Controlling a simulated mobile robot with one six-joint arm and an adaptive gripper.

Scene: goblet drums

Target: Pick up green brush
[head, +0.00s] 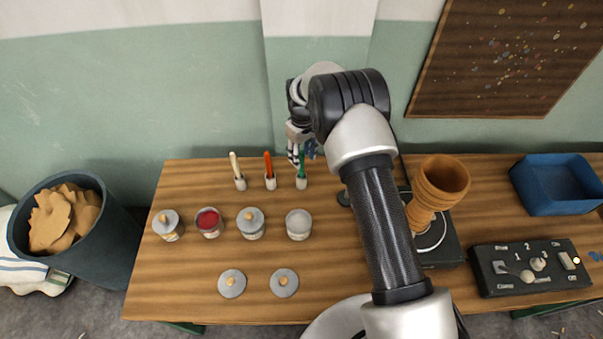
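The green brush (302,165) stands upright in a small white holder (301,184) near the back edge of the wooden table. It is the rightmost of three brushes in a row. My gripper (302,153) is at the upper end of the green brush, close to the wall, with its fingers pointing down. The fingertips look apart, one on each side of the brush's top in the picture. The gripper is small here, and I cannot tell whether a finger touches the brush.
An orange brush (268,164) and a white brush (235,165) stand to the left. Several paint cans, including an open red one (208,220), stand in front. A clay goblet drum (437,190), a control box (530,267) and a blue bin (553,187) are at right.

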